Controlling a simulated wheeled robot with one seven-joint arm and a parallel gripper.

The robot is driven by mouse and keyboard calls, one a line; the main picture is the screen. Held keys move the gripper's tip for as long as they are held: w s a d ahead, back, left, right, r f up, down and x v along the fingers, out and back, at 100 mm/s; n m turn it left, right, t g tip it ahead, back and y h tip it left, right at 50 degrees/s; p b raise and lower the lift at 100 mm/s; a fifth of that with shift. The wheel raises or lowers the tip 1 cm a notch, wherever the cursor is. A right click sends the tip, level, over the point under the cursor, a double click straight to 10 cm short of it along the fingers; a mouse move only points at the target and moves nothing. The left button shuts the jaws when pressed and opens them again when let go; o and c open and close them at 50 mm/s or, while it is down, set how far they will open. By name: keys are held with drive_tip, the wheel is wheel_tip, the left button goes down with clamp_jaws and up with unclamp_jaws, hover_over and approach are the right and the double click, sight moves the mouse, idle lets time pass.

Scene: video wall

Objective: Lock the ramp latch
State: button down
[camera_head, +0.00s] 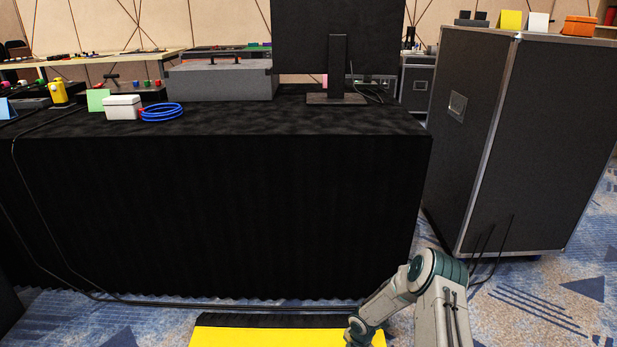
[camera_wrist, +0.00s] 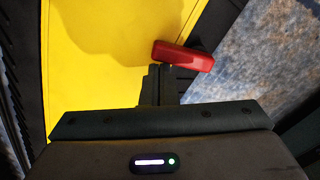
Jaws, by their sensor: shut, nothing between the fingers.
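The ramp (camera_head: 235,337) is a yellow surface with a black ribbed edge, on the floor at the bottom of the head view. It also fills the upper left of the wrist view (camera_wrist: 95,95). A red latch handle (camera_wrist: 183,56) lies slantwise across the ramp's right edge in the wrist view. My gripper (camera_wrist: 163,72) is shut and empty, with its fingertips right at the handle's near side. I cannot tell whether they touch it. The fingers hide what is under the handle's middle. In the head view my gripper is out of sight below the picture's edge.
A black-draped table (camera_head: 220,215) stands behind the ramp, with a monitor (camera_head: 338,40), a white box (camera_head: 122,106) and a blue cable coil (camera_head: 161,112) on it. A tall black case (camera_head: 545,130) stands at right. Cables (camera_head: 200,305) run along the floor. Blue carpet (camera_head: 545,290) is open at right.

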wheel_tip(320, 180, up, 7)
drive_tip(key=p, duration=0.4)
idle(0.6)
drive_tip(key=shift+d, duration=0.1)
drive_tip(key=s+d+r+m+t+h+p, duration=0.15)
drive_tip(key=r+m+p, duration=0.55)
drive_tip(key=r, duration=1.6)
drive_tip(key=s+d+r+m+g+h+p, duration=0.1)
drive_tip(key=d+r+m+p, duration=0.15)
drive_tip(key=r+p, duration=1.4)
drive_tip(key=s+a+r+m+p, duration=0.1)
drive_tip(key=s+r+m+p, duration=0.3)
drive_tip(key=s+r, duration=0.4)
drive_tip(key=s+a+r+m+t+y+p, duration=0.1)
drive_tip(key=s+r+m+p, duration=0.4)
drive_tip(key=r, duration=1.7)
drive_tip(key=s+a+r+m+t+y+p, duration=0.1)
drive_tip(key=s+a+r+m+p, duration=0.2)
drive_tip(key=s+r, duration=0.8)
wheel_tip(320, 180, up, 5)
drive_tip(key=m+p, duration=0.1)
drive_tip(key=m, duration=0.1)
drive_tip(key=shift+m, duration=0.35)
drive_tip(key=shift+y, duration=0.25)
